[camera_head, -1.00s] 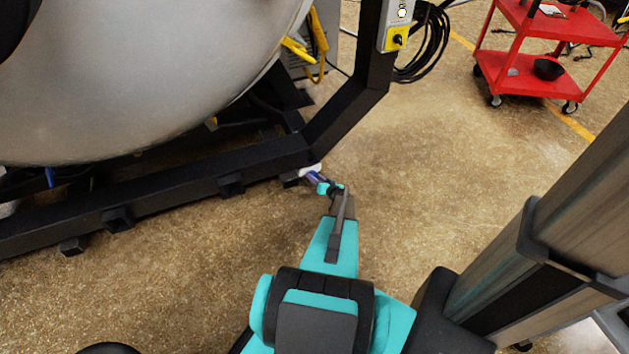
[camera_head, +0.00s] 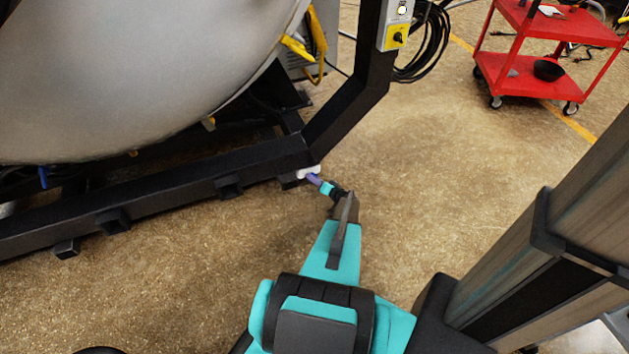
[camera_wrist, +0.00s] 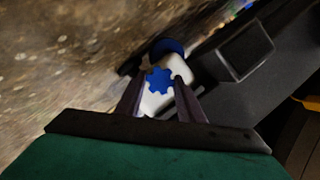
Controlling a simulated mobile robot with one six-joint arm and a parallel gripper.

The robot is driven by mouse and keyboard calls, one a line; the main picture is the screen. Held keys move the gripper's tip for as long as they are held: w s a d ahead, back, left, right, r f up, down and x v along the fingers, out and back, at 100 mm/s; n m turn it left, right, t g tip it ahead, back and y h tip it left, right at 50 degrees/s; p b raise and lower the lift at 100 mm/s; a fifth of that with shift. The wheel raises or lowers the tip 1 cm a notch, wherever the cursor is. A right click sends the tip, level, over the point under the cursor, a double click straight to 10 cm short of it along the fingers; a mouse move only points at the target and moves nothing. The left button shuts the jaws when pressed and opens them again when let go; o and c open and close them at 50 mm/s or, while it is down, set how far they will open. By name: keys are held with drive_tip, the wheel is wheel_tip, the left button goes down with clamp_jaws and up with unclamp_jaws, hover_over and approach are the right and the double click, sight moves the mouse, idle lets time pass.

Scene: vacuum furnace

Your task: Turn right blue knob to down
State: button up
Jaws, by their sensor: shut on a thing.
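A blue toothed knob (camera_wrist: 158,80) sits on a white body (camera_wrist: 152,103) in the wrist view. The two dark purple fingers of my gripper (camera_wrist: 160,82) stand on either side of the knob, shut on it. How exactly the fingertips touch it is unclear. A second blue round part (camera_wrist: 167,46) shows just beyond the white body. In the head view the white body (camera_head: 308,171) is at the corner of the black frame, and my gripper (camera_head: 314,179) reaches it. The blue knob is hidden there.
The black frame (camera_head: 180,192) of the furnace runs low to the left and rises as a post (camera_head: 350,105). The large grey vessel (camera_head: 130,80) is above it. A red cart (camera_head: 540,75) stands at far right. The floor (camera_head: 440,170) between is clear.

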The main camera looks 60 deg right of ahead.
drive_tip(key=o, duration=1.1)
drive_tip(key=shift+c, duration=0.2)
drive_tip(key=shift+s+r, duration=0.1)
drive_tip(key=shift+s, duration=0.05)
drive_tip(key=p+v, duration=0.2)
drive_tip(key=v, duration=1.1)
drive_tip(key=shift+s+a+p, duration=0.15)
drive_tip(key=shift+a+p, duration=0.05)
drive_tip(key=shift+p, duration=0.15)
